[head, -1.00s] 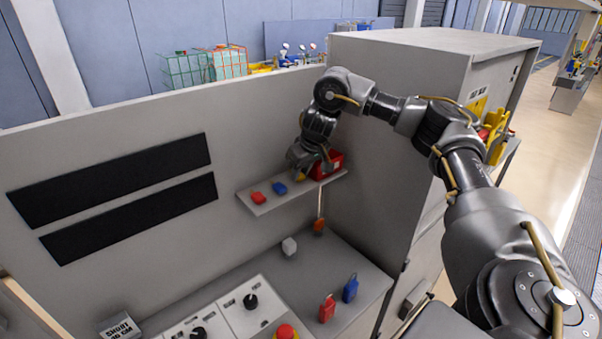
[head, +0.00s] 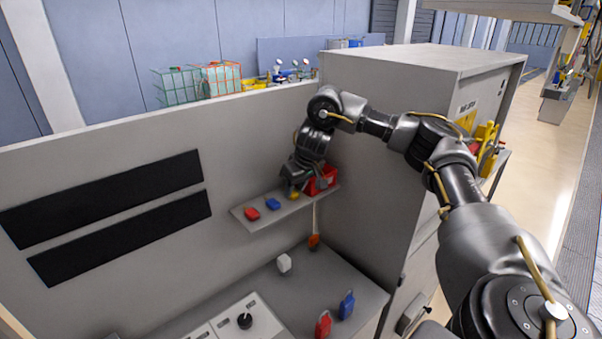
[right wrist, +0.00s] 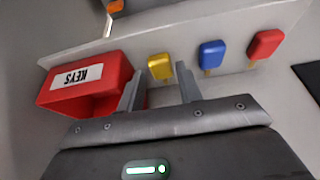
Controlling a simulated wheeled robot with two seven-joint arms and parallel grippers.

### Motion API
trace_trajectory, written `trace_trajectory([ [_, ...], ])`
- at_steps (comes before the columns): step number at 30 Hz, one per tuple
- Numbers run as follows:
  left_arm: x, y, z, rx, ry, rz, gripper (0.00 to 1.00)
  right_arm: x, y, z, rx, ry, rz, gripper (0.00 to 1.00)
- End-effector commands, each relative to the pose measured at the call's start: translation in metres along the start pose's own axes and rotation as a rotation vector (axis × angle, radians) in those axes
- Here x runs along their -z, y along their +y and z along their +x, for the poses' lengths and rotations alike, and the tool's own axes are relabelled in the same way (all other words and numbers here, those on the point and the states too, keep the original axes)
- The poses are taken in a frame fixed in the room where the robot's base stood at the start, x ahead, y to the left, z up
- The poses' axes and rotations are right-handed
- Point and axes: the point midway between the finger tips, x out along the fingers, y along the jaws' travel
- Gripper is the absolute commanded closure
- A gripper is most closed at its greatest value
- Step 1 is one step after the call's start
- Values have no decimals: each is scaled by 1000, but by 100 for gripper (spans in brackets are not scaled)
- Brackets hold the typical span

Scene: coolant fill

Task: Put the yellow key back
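The yellow key (head: 294,195) is on the narrow wall shelf (head: 270,222), in line with a blue key (head: 272,204) and a red key (head: 251,213). My right gripper (head: 293,188) is over the shelf at the yellow key. In the right wrist view my gripper (right wrist: 160,86) is open, its two fingers apart, with the yellow key (right wrist: 160,67) showing between and just beyond the fingertips. I see no finger pressed on it. A red bin labelled KEYS (right wrist: 77,77) is right beside one finger. My left gripper is out of view.
The red bin (head: 322,180) stands at the shelf's right end, by the tall grey cabinet (head: 375,150). An orange-ended item (head: 314,241) hangs below the shelf. On the console below are a white block (head: 284,263), a red tag (head: 323,325) and a blue tag (head: 346,305).

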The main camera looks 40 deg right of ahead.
Motion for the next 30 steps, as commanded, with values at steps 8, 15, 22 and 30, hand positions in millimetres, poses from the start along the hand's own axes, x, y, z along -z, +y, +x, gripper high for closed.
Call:
trace_trajectory([
  [8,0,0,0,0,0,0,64,2,0,-44,-1,6,-1,65],
  [15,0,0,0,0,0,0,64,1,0,-82,-1,5,-1,65],
  [22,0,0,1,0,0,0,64,0,0,-104,0,2,-1,65],
  [30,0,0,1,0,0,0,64,-1,0,-112,0,-1,0,65],
])
